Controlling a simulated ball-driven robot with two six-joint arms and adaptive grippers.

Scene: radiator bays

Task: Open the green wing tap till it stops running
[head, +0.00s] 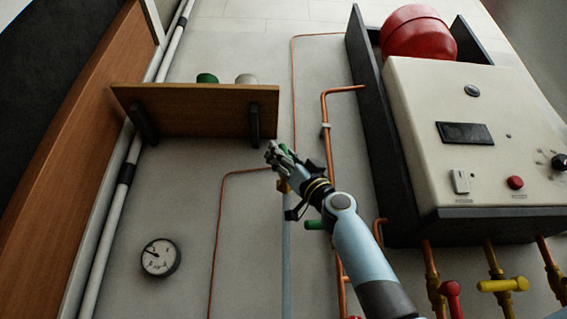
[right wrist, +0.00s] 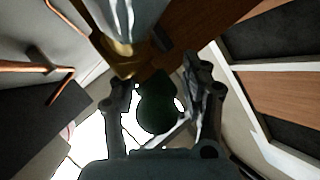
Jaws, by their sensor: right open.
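The green wing tap (head: 284,149) shows only as a small green patch among the fingers of my right gripper (head: 277,157) in the head view. A brass fitting (head: 283,186) sits just below it on a pale blue pipe. In the right wrist view the tap's wing (right wrist: 158,105) is a dark rounded shape between the two spread fingers of my right gripper (right wrist: 158,78). The brass body (right wrist: 120,58) lies beside it. The gripper is open around the wing; I cannot tell whether a finger touches it. My left gripper is out of view.
A wooden shelf (head: 195,122) with a green and a pale item is up left of the gripper. A second green handle (head: 317,225) is close below my right arm. Copper pipes (head: 326,130) and the white boiler (head: 455,120) stand to the right. A gauge (head: 160,258) is lower left.

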